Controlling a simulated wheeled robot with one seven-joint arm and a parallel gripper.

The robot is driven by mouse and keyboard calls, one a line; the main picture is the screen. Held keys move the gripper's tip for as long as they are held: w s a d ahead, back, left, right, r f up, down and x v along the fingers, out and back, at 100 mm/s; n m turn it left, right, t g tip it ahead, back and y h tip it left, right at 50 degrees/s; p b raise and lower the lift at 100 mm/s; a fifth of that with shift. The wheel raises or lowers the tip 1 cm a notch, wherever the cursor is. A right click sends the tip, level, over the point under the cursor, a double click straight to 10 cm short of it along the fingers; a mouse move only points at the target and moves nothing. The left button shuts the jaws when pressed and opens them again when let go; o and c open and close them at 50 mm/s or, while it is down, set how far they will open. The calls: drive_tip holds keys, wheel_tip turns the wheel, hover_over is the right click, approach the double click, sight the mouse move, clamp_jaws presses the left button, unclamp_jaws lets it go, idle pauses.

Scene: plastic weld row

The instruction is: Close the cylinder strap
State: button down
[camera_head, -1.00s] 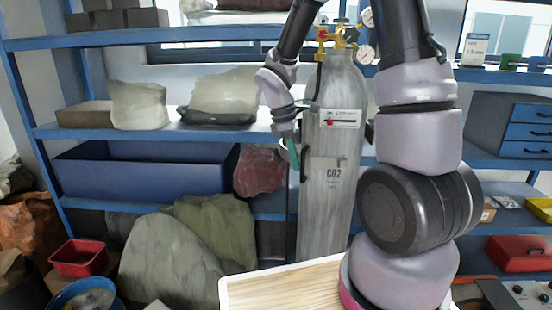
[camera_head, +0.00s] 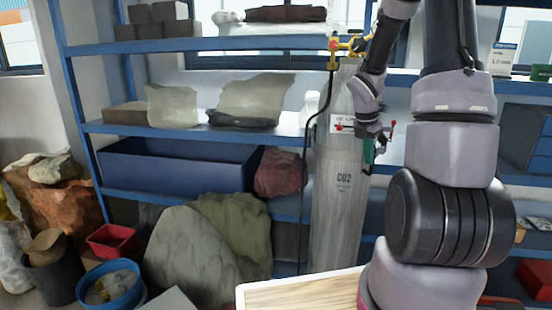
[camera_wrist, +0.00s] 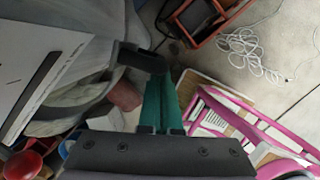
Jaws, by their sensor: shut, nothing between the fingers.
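The tall grey CO2 cylinder (camera_head: 338,215) stands upright in front of the shelf in the head view. A white label (camera_head: 343,123) is on its upper part. Its grey side fills the left of the wrist view (camera_wrist: 60,50). My gripper (camera_head: 369,152) is at the cylinder's right edge, just below label height. In the wrist view its green fingers (camera_wrist: 162,105) are together and hold nothing. A dark bracket-like piece (camera_wrist: 140,58) sticks out from the cylinder beside the fingertips; it may be part of the strap. I cannot make out whether the strap is closed.
A red knob (camera_wrist: 30,165) is at the wrist view's lower left. A yellow valve (camera_head: 350,45) tops the cylinder. Blue shelves (camera_head: 210,45) stand behind it. A wooden-topped table (camera_head: 300,291) is in front. A pink frame (camera_wrist: 240,125) and a white cable (camera_wrist: 245,50) lie below.

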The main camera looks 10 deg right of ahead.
drive_tip(key=shift+w+d, duration=0.3)
drive_tip(key=shift+d, duration=0.35)
drive_tip(key=shift+w+d, duration=0.3)
drive_tip(key=shift+d, duration=0.3)
